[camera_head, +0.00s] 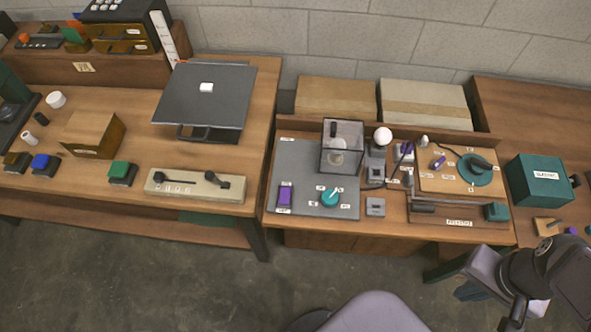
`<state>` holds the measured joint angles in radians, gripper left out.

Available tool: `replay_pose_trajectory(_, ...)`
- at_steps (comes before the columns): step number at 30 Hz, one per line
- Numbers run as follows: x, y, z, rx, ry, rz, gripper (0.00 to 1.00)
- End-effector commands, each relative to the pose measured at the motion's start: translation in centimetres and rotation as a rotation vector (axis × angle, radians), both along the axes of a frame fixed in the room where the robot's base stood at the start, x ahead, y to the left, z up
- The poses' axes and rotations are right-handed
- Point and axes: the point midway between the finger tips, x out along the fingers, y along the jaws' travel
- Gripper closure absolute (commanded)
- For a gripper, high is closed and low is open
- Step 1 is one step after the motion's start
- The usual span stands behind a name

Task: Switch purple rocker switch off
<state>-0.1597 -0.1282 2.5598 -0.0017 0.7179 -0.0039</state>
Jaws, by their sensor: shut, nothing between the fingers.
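The purple rocker switch (286,194) sits at the front left of a grey panel (310,155) on the middle workbench. A small label lies in front of it. Its on or off position is too small to tell. My gripper (515,318) is at the lower right, in front of the bench and well apart from the switch. It is shut and empty, and its tip is near the bottom edge of the picture.
A teal knob (330,197) is right of the switch, and a clear box (342,148) with a dark frame stands behind it. A smaller purple part (438,162) is on a wooden board (440,183) to the right. A teal box (541,181) stands farther right. The panel's left part is clear.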

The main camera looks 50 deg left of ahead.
Motion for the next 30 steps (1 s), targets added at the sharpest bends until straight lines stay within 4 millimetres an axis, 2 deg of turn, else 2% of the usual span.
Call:
replay_pose_trajectory(1,-0.3,1.1,-1.4,-0.002,0.008,0.052,1.00)
replay_pose_trajectory(9,-3.2,6.7,-6.3,-0.020,0.057,0.346,1.00)
replay_pose_trajectory(17,-4.8,13.5,-9.7,-0.021,0.038,0.635,1.00)
replay_pose_trajectory(23,-6.4,20.6,-11.4,0.003,-0.020,0.864,1.00)
replay_pose_trajectory(26,-7.7,24.6,-11.8,0.021,-0.055,0.981,1.00)
replay_pose_trajectory(30,-10.6,30.7,-11.6,0.056,-0.111,1.137,1.00)
